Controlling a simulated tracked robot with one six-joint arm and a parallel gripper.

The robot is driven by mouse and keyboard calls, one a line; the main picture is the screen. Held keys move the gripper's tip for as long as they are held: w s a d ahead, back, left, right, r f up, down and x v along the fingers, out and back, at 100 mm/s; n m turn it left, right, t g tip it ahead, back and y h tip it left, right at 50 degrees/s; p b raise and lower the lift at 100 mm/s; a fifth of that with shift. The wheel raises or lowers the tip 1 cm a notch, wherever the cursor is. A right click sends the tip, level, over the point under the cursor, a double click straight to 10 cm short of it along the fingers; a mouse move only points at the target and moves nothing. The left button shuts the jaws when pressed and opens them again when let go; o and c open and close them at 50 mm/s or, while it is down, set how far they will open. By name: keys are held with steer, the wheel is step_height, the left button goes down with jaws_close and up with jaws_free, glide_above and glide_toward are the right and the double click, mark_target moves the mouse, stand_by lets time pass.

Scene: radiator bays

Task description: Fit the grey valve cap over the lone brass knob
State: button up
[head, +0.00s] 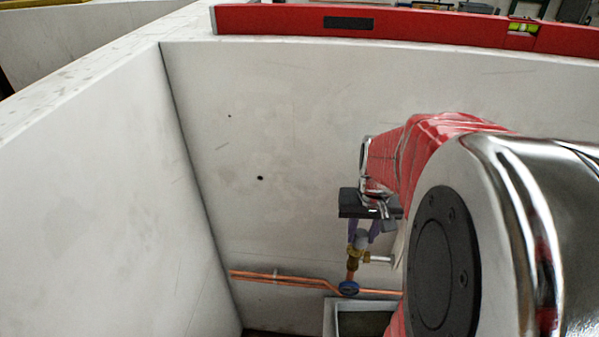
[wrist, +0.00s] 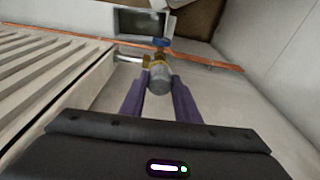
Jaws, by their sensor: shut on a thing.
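My gripper (head: 362,228) has purple fingers and points down in the head view, in front of the bay's back wall. It is shut on the grey valve cap (head: 362,240), a small rounded piece between the fingertips. The cap also shows between the fingers in the wrist view (wrist: 158,77). The brass knob and its fitting (head: 353,256) are right below the cap, on a copper riser. In the wrist view, a bit of brass (wrist: 146,62) shows beside the cap's far end. The cap hides the knob's top, so I cannot tell whether it is fully seated.
A blue round handle (head: 348,288) sits on the copper pipe (head: 270,277) below. A pale open box (head: 335,318) stands under it. A white ribbed radiator (wrist: 50,70) is close at left in the wrist view. A red level (head: 420,24) lies on the wall top.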

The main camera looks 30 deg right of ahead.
steer(key=shift+w+d+f, duration=0.6)
steer(key=shift+w+f, duration=0.1)
steer(key=shift+w, duration=0.05)
steer(key=shift+w+f, duration=0.15)
steer(key=shift+f, duration=0.5)
steer(key=shift+f, duration=1.5)
stand_by(1.4)
steer(key=o, duration=1.1)
steer(key=shift+o, duration=0.3)
steer(key=o, duration=0.4)
steer(key=shift+r, duration=0.1)
